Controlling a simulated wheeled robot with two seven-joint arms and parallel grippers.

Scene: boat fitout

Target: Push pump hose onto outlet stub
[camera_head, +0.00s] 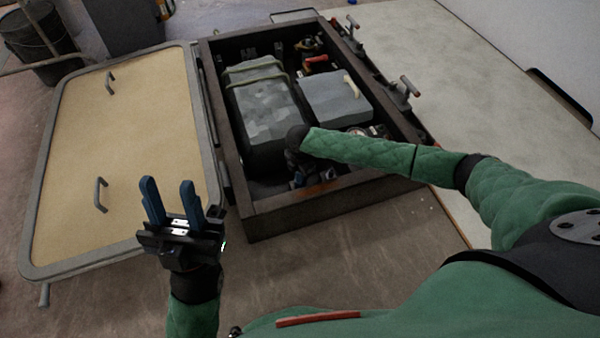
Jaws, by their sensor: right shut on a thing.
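My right gripper (301,176) points down inside the open hatch box (310,202), near its front wall. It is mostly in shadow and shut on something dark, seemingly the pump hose. The hose's shape and its end are too dark and small to make out. The outlet stub cannot be told apart from the fittings around the gripper, and my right forearm covers part of the box. My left gripper (167,188) is open and empty, with its blue fingers pointing up, outside the box at its front left.
A grey strapped block (265,105) and a grey box (335,97) fill much of the hatch box. The beige lid (125,150) lies open at the left. The floor in front is clear.

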